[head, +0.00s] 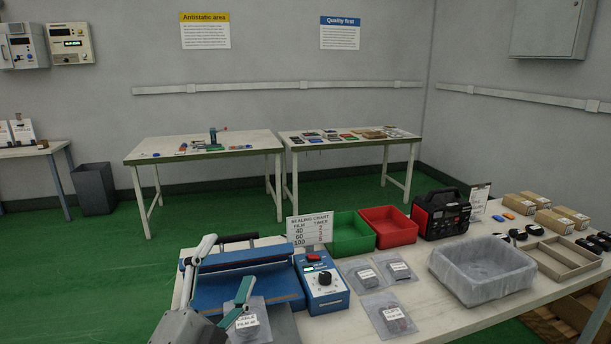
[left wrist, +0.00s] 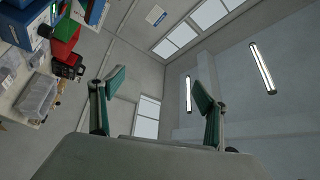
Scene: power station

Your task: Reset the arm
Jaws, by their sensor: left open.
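My left gripper (head: 222,268) is in the lower left of the head view, in front of the blue heat sealer (head: 262,284) on the workbench. Its two fingers are spread apart with nothing between them. In the left wrist view the same open gripper (left wrist: 157,84) shows its green-padded fingers against the walls and ceiling lights. A labelled clear bag (head: 248,324) lies near the sealer's front, partly behind the right-hand finger. My right gripper is in neither view.
The sealer's control box (head: 322,284) stands beside it, under a sealing chart (head: 309,229). Several bagged parts, a green bin (head: 351,235), a red bin (head: 389,228), a black-and-red device (head: 440,215) and a lined grey tub (head: 481,272) crowd the bench to the right.

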